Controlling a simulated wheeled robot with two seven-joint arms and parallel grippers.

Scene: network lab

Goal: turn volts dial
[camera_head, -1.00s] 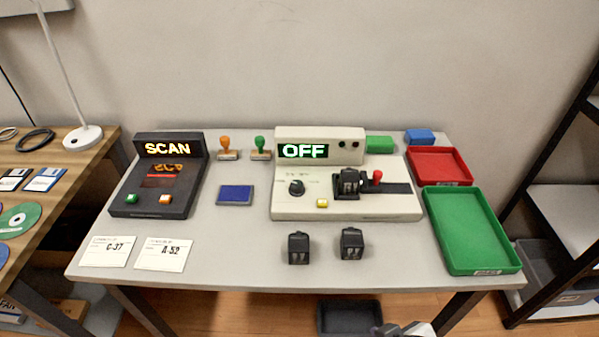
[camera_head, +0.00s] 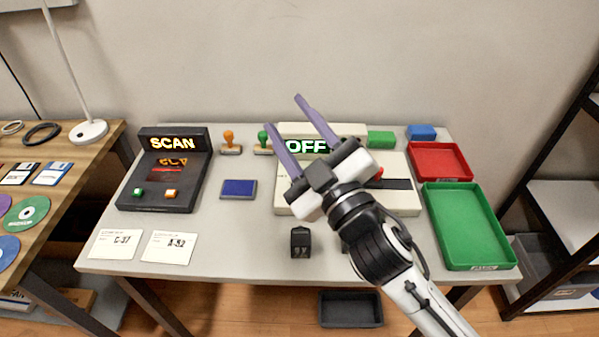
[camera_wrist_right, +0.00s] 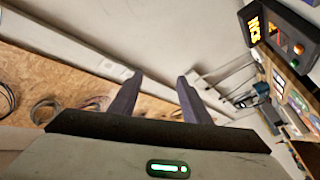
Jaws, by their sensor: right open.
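The cream tester (camera_head: 400,206) stands at the middle back of the grey table, its display reading OFF (camera_head: 306,147). Its volts dial is hidden behind my right gripper in the head view. My right gripper (camera_head: 288,122) is open and empty, raised in front of the tester, with its two purple fingers pointing up and left. In the right wrist view the open fingers (camera_wrist_right: 155,92) show with nothing between them. My left gripper is not in view.
A black SCAN device (camera_head: 128,196), a blue pad (camera_head: 238,189) and two stamps stand left of the tester. A black block (camera_head: 300,242) sits in front. A red tray (camera_head: 440,175) and a green tray (camera_head: 465,262) lie at the right.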

